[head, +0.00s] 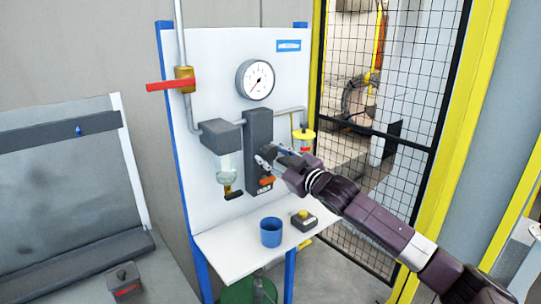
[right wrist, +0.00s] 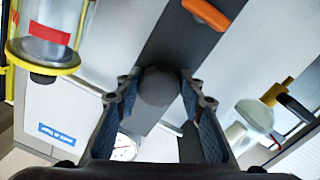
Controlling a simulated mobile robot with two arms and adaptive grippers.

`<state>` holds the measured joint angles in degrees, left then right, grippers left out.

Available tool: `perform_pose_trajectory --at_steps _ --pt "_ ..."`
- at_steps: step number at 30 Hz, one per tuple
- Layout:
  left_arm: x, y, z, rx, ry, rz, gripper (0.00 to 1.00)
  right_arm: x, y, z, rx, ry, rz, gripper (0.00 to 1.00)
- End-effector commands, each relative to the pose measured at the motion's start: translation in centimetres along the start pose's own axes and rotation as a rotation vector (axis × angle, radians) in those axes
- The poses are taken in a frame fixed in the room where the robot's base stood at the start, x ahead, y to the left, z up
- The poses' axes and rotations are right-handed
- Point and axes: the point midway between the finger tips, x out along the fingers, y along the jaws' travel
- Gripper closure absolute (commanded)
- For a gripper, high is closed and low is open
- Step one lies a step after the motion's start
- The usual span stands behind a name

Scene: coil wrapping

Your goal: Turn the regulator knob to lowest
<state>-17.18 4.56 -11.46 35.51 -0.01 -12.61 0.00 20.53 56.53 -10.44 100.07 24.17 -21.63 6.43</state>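The regulator (head: 259,128) is a dark grey block on the white panel, below the round gauge (head: 255,79). My right gripper (head: 268,158) is at the front of this block, in front of its knob, and hides the knob in the head view. In the right wrist view, the dark, rounded knob (right wrist: 160,88) lies between the tips of my right gripper (right wrist: 160,82), one finger on each side. The fingers are apart, with nothing else between them; whether the pads press on the knob cannot be told. My left gripper is out of view.
An orange lever (head: 266,181) is just below the gripper. Clear bowls hang at the left (head: 227,168) and beside the yellow cap (head: 303,135). A red valve handle (head: 170,86) sticks out at upper left. A blue cup (head: 270,232) and button box (head: 303,220) stand on the shelf.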

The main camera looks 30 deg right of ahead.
Motion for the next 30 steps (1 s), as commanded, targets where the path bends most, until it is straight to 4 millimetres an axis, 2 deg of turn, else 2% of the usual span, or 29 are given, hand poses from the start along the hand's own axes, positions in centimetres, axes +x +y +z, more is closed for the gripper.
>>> perform_pose_trajectory --at_steps 1,4,16,30 --pt "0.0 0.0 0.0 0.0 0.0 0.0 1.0 0.0 -0.4 0.4 0.002 -0.007 -0.005 0.59" --pt "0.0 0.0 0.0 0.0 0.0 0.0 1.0 0.0 -0.2 0.2 0.002 -0.004 -0.004 0.48" --pt "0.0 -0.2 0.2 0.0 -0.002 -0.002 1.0 -0.4 0.0 0.0 0.001 0.002 0.0 0.48" --pt "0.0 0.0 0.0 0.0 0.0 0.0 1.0 -5.1 -0.1 0.0 0.0 0.001 -0.002 0.48"
